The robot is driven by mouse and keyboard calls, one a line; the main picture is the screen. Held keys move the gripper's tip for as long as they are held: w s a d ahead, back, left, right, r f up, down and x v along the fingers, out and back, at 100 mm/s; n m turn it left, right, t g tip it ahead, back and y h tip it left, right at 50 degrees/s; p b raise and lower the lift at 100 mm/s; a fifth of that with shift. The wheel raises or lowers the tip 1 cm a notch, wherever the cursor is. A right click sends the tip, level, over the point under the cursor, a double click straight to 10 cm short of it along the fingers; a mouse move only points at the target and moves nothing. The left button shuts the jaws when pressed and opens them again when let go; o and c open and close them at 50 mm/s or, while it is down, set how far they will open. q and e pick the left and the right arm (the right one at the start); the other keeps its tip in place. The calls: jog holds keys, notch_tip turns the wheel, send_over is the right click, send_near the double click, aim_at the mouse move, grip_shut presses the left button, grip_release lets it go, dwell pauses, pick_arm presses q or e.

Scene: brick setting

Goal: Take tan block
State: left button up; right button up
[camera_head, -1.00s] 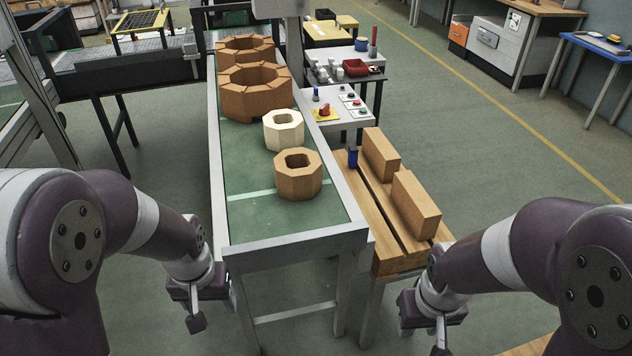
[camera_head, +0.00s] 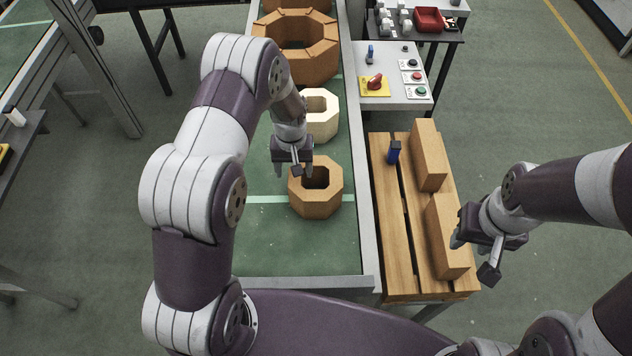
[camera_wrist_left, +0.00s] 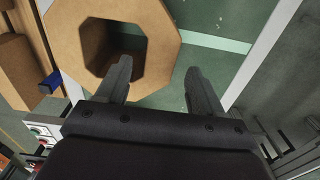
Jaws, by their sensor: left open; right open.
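The tan block (camera_head: 331,189) is a hollow octagon standing on the green conveyor. My left gripper (camera_head: 294,171) is open and empty at the block's far-left edge in the head view. In the left wrist view, the tan block (camera_wrist_left: 162,42) fills the upper left. One finger of the left gripper (camera_wrist_left: 158,78) overlaps the block's hole and the other is over the belt, with the block's wall between their lines. I cannot tell whether they touch it. My right gripper (camera_head: 473,256) is open beside the wooden pallet's bricks.
A cream octagonal block (camera_head: 325,121) stands just behind the tan one. A larger brown octagonal ring (camera_head: 312,66) is farther back. A pallet (camera_head: 393,245) right of the conveyor holds two long bricks (camera_head: 446,236) and a blue item (camera_head: 394,152). A control panel (camera_head: 385,92) stands behind it.

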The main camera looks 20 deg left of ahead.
aim_at(295, 182)
pick_arm(q)
jog(key=shift+s+f+p, duration=0.8)
jog(key=shift+s+p, duration=0.1)
jog(key=shift+p, duration=0.1)
jog(key=f, duration=0.1)
jog(key=w+f, duration=0.1)
jog(key=f, duration=0.1)
jog(key=shift+d+f, duration=0.15)
jog(key=shift+d, duration=0.05)
jog(key=shift+w+f, duration=0.25)
jog(key=shift+f, duration=0.1)
jog(key=shift+s, duration=0.15)
jog(key=shift+c, duration=0.3)
jog(key=shift+s+a+r, duration=0.1)
jog(key=shift+s+r, duration=0.05)
jog(key=shift+s, duration=0.05)
jog(key=c, duration=1)
grip_shut()
pick_arm(e)
jog(key=r, duration=0.2)
jog(key=shift+s+r, duration=0.4)
